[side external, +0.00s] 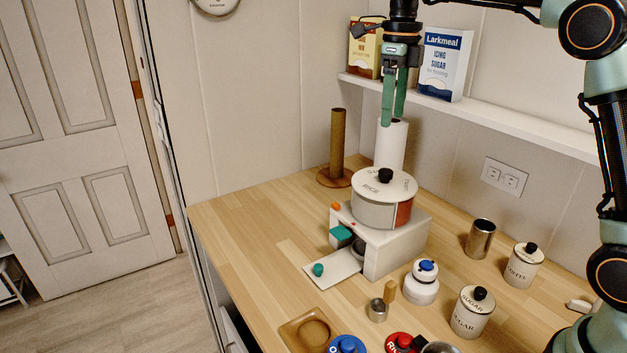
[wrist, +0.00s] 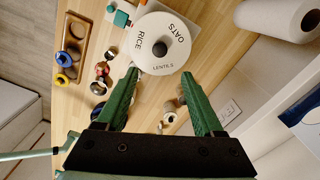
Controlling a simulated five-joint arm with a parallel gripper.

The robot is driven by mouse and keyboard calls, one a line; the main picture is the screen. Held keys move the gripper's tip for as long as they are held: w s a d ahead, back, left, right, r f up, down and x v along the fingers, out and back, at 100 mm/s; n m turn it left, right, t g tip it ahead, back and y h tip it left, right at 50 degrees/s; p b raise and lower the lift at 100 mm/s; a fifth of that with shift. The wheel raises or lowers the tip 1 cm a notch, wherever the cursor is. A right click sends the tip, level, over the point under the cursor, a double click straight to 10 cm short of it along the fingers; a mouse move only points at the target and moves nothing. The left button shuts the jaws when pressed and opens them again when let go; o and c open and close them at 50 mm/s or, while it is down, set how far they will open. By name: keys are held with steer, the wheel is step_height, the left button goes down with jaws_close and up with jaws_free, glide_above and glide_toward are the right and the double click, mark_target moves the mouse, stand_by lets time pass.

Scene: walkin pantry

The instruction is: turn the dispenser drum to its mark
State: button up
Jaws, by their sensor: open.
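The dispenser drum (side external: 382,199) is a round white drum with a black knob on top, sitting on a white box-shaped base (side external: 400,246). In the wrist view the drum (wrist: 176,62) shows the words OATS, RICE and LENTILS around its lid. A reddish panel shows on its side in the side view. A small red spot (side external: 353,224) sits on the base's front edge; I cannot tell if it is the mark. My gripper (side external: 392,122) is open and empty, fingers pointing down, well above the drum. In the wrist view its two fingertips (wrist: 160,74) lie apart.
A paper towel roll (side external: 392,143) and a brown post (side external: 338,145) stand behind the drum. A shelf (side external: 500,115) with boxes runs along the wall. Sugar canister (side external: 472,312), a metal cup (side external: 480,239) and a white jar (side external: 421,289) stand in front and right. The left counter is clear.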

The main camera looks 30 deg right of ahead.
mark_target(387, 170)
step_height(387, 170, down, 12)
steer(key=n, duration=1.2)
steer(key=shift+d+f+n, duration=0.1)
steer(key=shift+d+n, duration=0.05)
steer(key=shift+n, duration=0.15)
jaws_close()
stand_by(1.1)
